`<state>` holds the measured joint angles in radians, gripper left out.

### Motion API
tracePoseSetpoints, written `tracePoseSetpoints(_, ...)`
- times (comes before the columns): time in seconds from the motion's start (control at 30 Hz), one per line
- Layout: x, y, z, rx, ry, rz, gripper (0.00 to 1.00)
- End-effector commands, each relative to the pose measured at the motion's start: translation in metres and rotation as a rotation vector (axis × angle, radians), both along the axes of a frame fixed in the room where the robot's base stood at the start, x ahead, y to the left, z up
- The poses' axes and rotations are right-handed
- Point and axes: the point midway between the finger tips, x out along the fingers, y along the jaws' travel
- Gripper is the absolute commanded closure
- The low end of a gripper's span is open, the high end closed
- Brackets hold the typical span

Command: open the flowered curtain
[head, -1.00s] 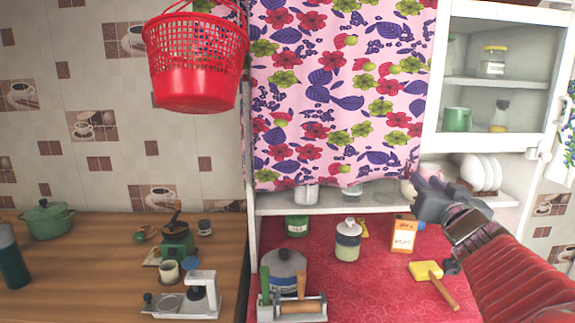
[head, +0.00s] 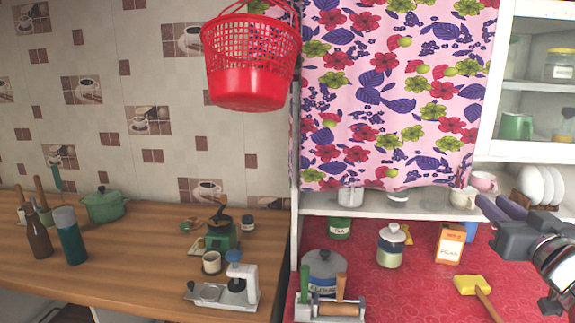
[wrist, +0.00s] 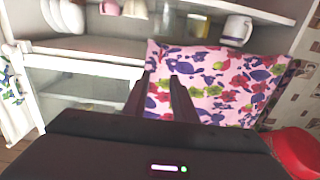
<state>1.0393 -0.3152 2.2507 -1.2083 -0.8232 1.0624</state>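The flowered curtain (head: 385,95), pink with red, green and purple flowers, hangs closed across the upper cupboard opening in the head view. Its lower hem ends just above a shelf. The wrist view shows the curtain (wrist: 225,88) right of centre, with one edge seen between the finger tips. My gripper (head: 497,208) is just right of and below the curtain's lower right corner. In the wrist view my gripper (wrist: 163,82) has its two dark fingers apart with a gap between them. No cloth appears pinched.
A red basket (head: 250,62) hangs left of the curtain. The glass-fronted cabinet (head: 550,152) stands on the right. White plates (head: 535,185) and a pink cup (head: 483,181) sit near my gripper. Canisters and a yellow mallet (head: 471,285) stand or lie on the red counter.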

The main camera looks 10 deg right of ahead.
Motion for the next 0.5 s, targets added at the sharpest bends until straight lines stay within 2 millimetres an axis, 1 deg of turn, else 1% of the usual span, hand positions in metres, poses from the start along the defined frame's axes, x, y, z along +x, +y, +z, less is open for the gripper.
tracePoseSetpoints(0.17, 0.017, -0.004, 0.0, 0.002, 0.0, 0.002, 0.75)
tracePoseSetpoints(0.5, 0.059, -0.017, -0.001, 0.001, 0.001, 0.001, 0.75)
